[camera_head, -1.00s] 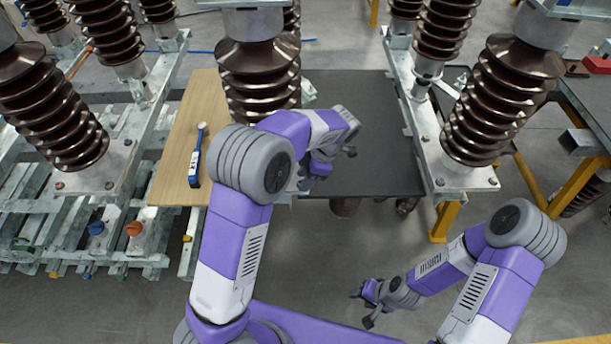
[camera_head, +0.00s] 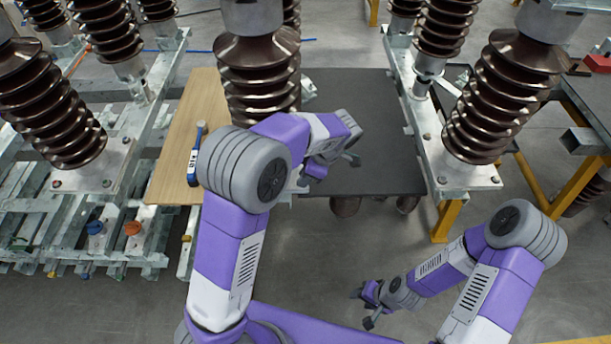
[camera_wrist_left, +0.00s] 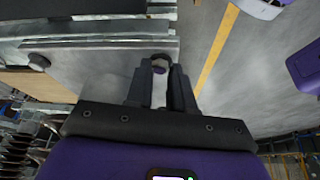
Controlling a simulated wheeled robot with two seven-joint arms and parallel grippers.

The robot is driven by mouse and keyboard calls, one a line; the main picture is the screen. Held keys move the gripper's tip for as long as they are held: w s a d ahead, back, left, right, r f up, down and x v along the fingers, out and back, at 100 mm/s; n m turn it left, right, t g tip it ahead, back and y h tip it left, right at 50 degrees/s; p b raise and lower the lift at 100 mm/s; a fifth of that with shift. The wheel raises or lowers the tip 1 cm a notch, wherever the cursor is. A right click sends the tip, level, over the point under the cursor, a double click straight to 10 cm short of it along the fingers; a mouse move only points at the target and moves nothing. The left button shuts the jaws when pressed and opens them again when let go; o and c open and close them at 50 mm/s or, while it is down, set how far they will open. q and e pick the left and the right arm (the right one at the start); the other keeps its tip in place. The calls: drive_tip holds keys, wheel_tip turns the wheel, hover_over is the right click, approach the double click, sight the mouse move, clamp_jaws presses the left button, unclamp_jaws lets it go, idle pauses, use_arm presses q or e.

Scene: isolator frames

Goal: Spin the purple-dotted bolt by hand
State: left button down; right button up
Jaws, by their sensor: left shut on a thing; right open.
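In the left wrist view, a bolt (camera_wrist_left: 159,66) with a purple-tinted head sits near the corner of a grey metal plate (camera_wrist_left: 100,62). My left gripper (camera_wrist_left: 160,78) is shut on this bolt, one dark finger on each side of its head. In the head view, my left gripper (camera_head: 303,180) is beside the base of the middle insulator; the bolt is hidden there by my arm and hand. My right gripper (camera_head: 362,307) is open and empty, low over the floor in front of the frames.
A second bolt (camera_wrist_left: 38,62) shows on the same plate. A blue-and-white tool (camera_head: 194,158) lies on a wooden board (camera_head: 172,185) left of my left arm. A dark tabletop (camera_head: 378,145) lies to the right. Brown ribbed insulators (camera_head: 258,75) stand around. Floor is clear between my arms.

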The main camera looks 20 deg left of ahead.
use_arm(q)
drive_tip(key=m+b, duration=0.1)
drive_tip(key=m, duration=0.1)
drive_tip(key=m+t+b, duration=0.2)
drive_tip(key=m, duration=0.1)
drive_tip(key=shift+s+f+m+h, duration=0.1)
drive_tip(key=shift+s+m+h, duration=0.2)
drive_tip(key=m+b, duration=0.1)
drive_tip(key=m, duration=0.1)
drive_tip(key=m+t+h+b, duration=0.1)
drive_tip(key=m, duration=0.1)
drive_tip(key=shift+s+a+m+t, duration=0.2)
drive_tip(key=shift+m+t, duration=0.1)
drive_tip(key=m+t+h+b, duration=0.1)
drive_tip(key=m, duration=0.2)
drive_tip(key=shift+a, duration=0.15)
drive_tip(key=shift+s+a+m+h, duration=0.1)
drive_tip(key=shift+m+h, duration=0.6)
drive_tip(key=shift+m, duration=1.2)
drive_tip(key=c, duration=1)
unclamp_jaws()
drive_tip(key=shift+r, duration=0.2)
drive_tip(key=p+v, duration=0.2)
drive_tip(key=v, duration=0.5)
drive_tip(key=shift+s+r+p, duration=0.2)
drive_tip(key=shift+p, duration=0.1)
